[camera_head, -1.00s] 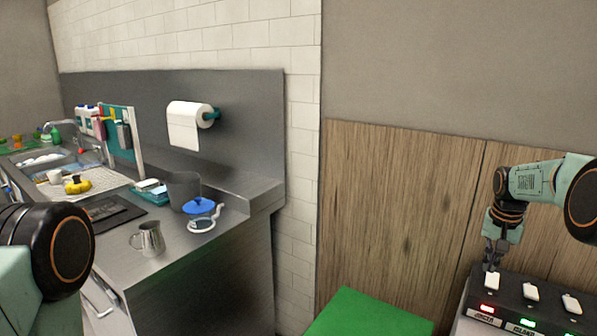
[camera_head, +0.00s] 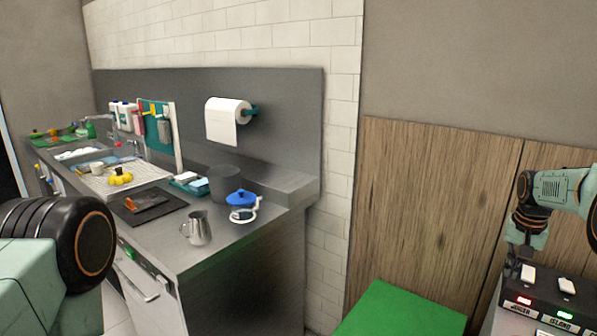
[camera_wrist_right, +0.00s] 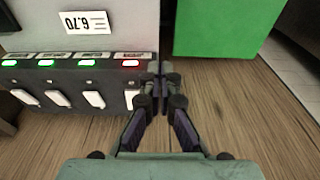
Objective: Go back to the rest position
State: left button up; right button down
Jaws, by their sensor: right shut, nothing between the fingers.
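My right gripper (camera_head: 513,258) is shut and empty at the right of the head view. It is at the left end of a black switch panel (camera_head: 548,290), close to the leftmost white switch (camera_head: 527,273). Whether it touches the panel cannot be told. In the right wrist view, my gripper's closed fingers (camera_wrist_right: 160,72) point past the panel's right end (camera_wrist_right: 75,75), beside the switch under the red light (camera_wrist_right: 131,63). The other visible lights are green. My left arm shows only as a link at the lower left of the head view; its gripper is out of view.
A green surface (camera_head: 400,312) lies left of the panel, before a wooden wall panel (camera_head: 430,200). A paper roll (camera_head: 226,121) hangs above.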

jog(key=w+a+f+n+t, duration=0.1)
jog(key=a+f+t, duration=0.15)
jog(key=f, duration=0.35)
jog(key=w+a+f+n+t, duration=0.1)
jog(key=a+f, duration=0.3)
jog(key=f, duration=0.2)
jog(key=s+a+f+n+b, duration=0.1)
jog(key=s+a+f, duration=0.4)
jog(key=s, duration=0.1)
jog(key=s+a+f+n+b, duration=0.1)
jog(key=s+a+f+b, duration=0.1)
jog(key=s+a+f, duration=0.3)
jog(key=s+a+f+n+y+b, duration=0.1)
jog(key=s+a+f, duration=0.4)
jog(key=s, duration=0.2)
jog(key=shift+a+f+g, duration=0.1)
jog(key=shift+a+g, duration=0.15)
jog(key=shift+g, duration=0.1)
jog(key=s+a+f+n+g+b, duration=0.1)
jog(key=s+a+f+g+b, duration=0.1)
jog(key=s, duration=1.2)
jog(key=s+a+f+n+g+b, duration=0.1)
jog(key=s+a+b, duration=0.3)
jog(key=s, duration=1)
jog(key=shift+a+f+n+g+b, duration=0.35)
jog(key=shift+a+f+g, duration=0.25)
jog(key=shift+a, duration=0.35)
jog(key=shift+s+r, duration=0.1)
